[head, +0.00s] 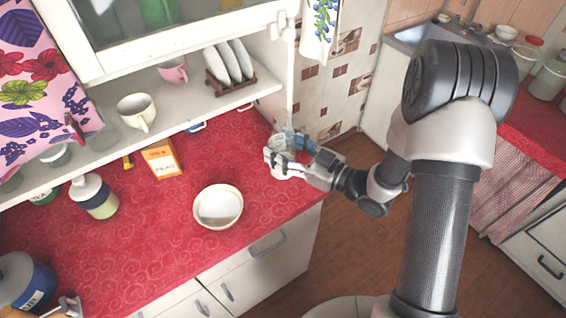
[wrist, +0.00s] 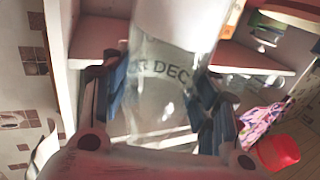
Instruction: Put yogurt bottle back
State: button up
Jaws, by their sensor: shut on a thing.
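My gripper (head: 286,154) is above the right end of the red counter (head: 150,250) in the head view. In the wrist view, my gripper (wrist: 160,92) has its blue-padded fingers on both sides of a clear bottle (wrist: 165,98), shut on it. The bottle has a white upper part and dark letters reading "DEC"; I take it to be the yogurt bottle. Its far end runs out of the wrist picture. In the head view it is small and hard to tell from the fingers.
A cream bowl (head: 218,207), an orange box (head: 162,159) and a pump bottle (head: 94,196) stand on the counter. The white shelf (head: 195,110) above holds a cup (head: 136,111), a pink cup (head: 173,70) and a plate rack (head: 230,82). Counter right of the bowl looks clear.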

jog(key=shift+f+b, duration=0.65)
jog(key=shift+f, duration=1.6)
jog(key=shift+f, duration=0.25)
jog(key=o, duration=1.6)
jog(key=shift+r, duration=0.15)
